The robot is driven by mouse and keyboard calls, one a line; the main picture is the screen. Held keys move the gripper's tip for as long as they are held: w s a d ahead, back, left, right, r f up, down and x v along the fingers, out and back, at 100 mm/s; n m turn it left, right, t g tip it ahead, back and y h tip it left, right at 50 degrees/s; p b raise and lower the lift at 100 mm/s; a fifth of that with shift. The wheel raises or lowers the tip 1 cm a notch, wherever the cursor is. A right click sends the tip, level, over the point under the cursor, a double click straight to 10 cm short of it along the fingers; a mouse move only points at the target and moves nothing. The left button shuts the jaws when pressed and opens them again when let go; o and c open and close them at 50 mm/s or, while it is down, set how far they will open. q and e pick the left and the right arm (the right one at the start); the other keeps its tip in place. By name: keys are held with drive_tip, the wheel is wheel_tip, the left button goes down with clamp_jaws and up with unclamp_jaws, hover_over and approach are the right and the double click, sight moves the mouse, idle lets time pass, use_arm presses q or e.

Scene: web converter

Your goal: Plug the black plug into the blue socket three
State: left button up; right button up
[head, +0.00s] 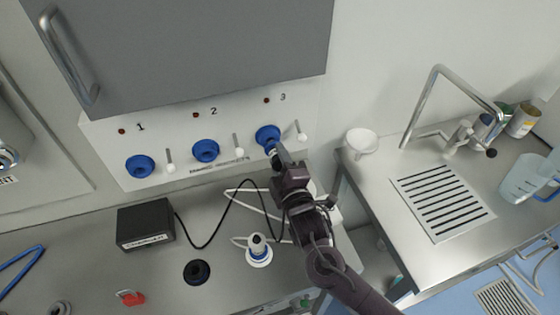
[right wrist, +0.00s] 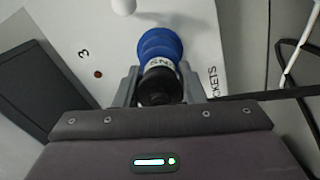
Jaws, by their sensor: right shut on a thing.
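Blue socket three (head: 266,134) is on the white wall panel, under the number 3. It also shows in the right wrist view (right wrist: 160,42). My right gripper (head: 276,153) is at this socket, shut on the black plug (right wrist: 158,88). The plug has a white lettered band and sits between the two fingers, lined up with the socket. Its front end meets or overlaps the blue ring; how deep it sits cannot be told. In the head view my gripper mostly hides the plug. My left gripper is not in view.
Blue sockets one (head: 140,166) and two (head: 205,151) are to the left, with white levers beside the sockets. A black box (head: 146,224) with a black cable lies on the bench. A grey cabinet (head: 190,50) hangs above.

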drive_tip(key=shift+x, duration=1.1)
drive_tip(key=shift+w+r, duration=0.1)
drive_tip(key=shift+r, duration=0.05)
idle(0.6)
drive_tip(key=o, duration=1.3)
drive_tip(key=b+v, duration=0.3)
drive_tip(key=v, duration=0.4)
drive_tip(key=shift+s, duration=0.3)
